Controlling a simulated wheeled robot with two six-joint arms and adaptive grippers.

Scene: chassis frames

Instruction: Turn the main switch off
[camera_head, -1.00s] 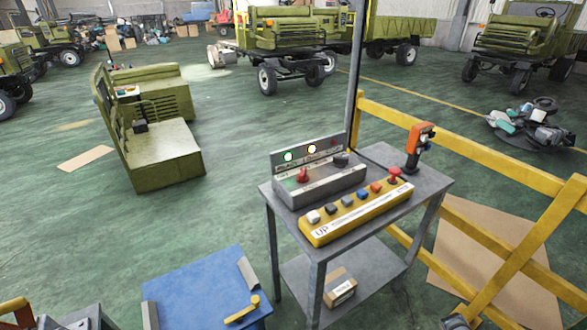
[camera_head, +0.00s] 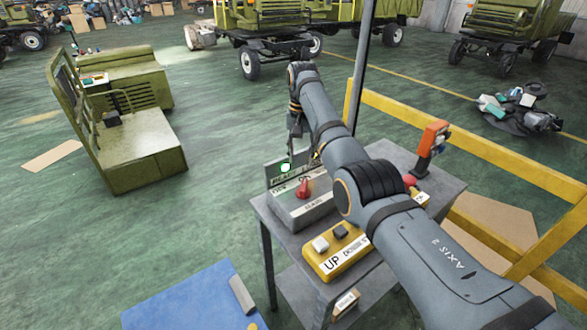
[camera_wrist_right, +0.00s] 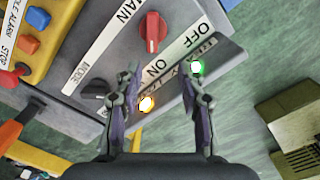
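The main switch (camera_head: 304,187) is a red rotary knob on top of a grey control box (camera_head: 312,214) on the grey cart. In the right wrist view the red knob (camera_wrist_right: 152,32) stands by the MAIN lettering, with OFF and ON labels beside it. My right gripper (camera_head: 301,152) hangs over the back of the box, partly hidden by its own arm. In the wrist view its two fingers (camera_wrist_right: 163,78) are apart with nothing between them, and the knob lies beyond the tips. My left gripper is not in view.
A green lamp (camera_wrist_right: 197,67) and an amber lamp (camera_wrist_right: 147,103) are lit. A black mode knob (camera_wrist_right: 96,89) is nearby. The yellow push-button pendant (camera_head: 338,258) lies in front of the box. An orange handheld control (camera_head: 431,140) and a yellow railing (camera_head: 470,139) stand to the right.

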